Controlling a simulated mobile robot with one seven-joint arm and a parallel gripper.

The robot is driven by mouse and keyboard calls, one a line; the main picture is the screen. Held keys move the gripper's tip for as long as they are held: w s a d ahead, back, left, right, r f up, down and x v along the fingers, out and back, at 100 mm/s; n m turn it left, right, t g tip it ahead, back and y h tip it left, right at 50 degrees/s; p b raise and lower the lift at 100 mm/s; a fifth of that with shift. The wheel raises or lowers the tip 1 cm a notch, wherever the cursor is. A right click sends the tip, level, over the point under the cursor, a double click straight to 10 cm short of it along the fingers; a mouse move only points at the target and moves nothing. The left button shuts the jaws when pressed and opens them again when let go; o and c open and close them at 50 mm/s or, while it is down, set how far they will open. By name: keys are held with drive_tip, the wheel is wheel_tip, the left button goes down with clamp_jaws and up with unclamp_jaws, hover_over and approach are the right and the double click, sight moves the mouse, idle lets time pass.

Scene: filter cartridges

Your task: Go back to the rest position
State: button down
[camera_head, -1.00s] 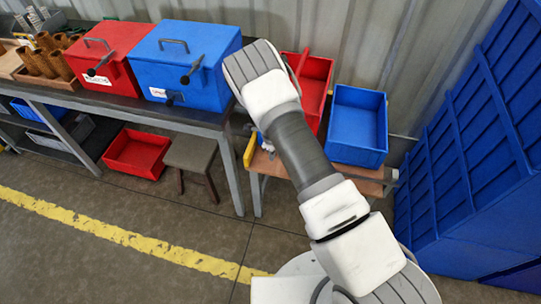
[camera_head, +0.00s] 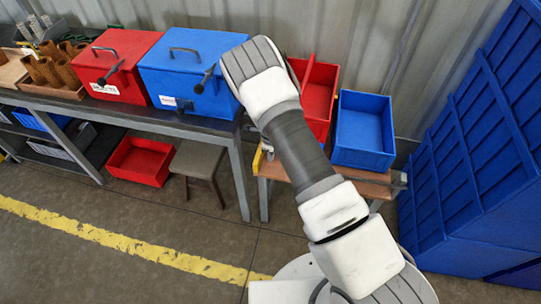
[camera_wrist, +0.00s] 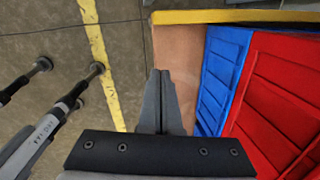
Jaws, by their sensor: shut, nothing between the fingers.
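My gripper (camera_wrist: 160,102) shows in the wrist view with its two grey fingers together and nothing between them. It points down over the floor beside the edge of a wooden surface. In the head view my arm reaches up and left across the middle, and the gripper itself is hidden behind the arm's upper part.
A red box (camera_head: 112,68) and a blue box (camera_head: 192,75) with handles stand on the long bench. A red bin (camera_head: 318,92) and a blue bin (camera_head: 363,130) sit on the low wooden table (camera_head: 268,170). A tall blue container (camera_head: 480,150) stands right. The floor is clear at front left.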

idle(0.3)
drive_tip(key=s+d+r+n+y, duration=0.15)
drive_tip(key=r+n, duration=0.25)
drive_tip(key=r, duration=0.7)
drive_tip(key=s+r+n+t, duration=0.1)
drive_tip(key=s+r+n, duration=0.2)
drive_tip(key=r, duration=0.9)
drive_tip(key=s+d+r+n+y, duration=0.1)
drive_tip(key=s+r+n, duration=0.25)
drive_tip(key=r, duration=0.75)
drive_tip(key=s+d+r+n+t, duration=0.1)
drive_tip(key=s+d+r+n, duration=0.1)
drive_tip(key=s+r+n, duration=0.2)
drive_tip(key=s+d+r+n+t+h, duration=0.1)
drive_tip(key=s+d+r+n, duration=0.2)
drive_tip(key=s, duration=0.8)
drive_tip(key=s+d+r+n+t+h, duration=0.1)
drive_tip(key=s+d+r+n, duration=0.2)
drive_tip(key=s+r+n, duration=0.2)
drive_tip(key=shift+s+r, duration=0.3)
drive_tip(key=shift+s, duration=0.85)
drive_tip(key=shift+h, duration=0.25)
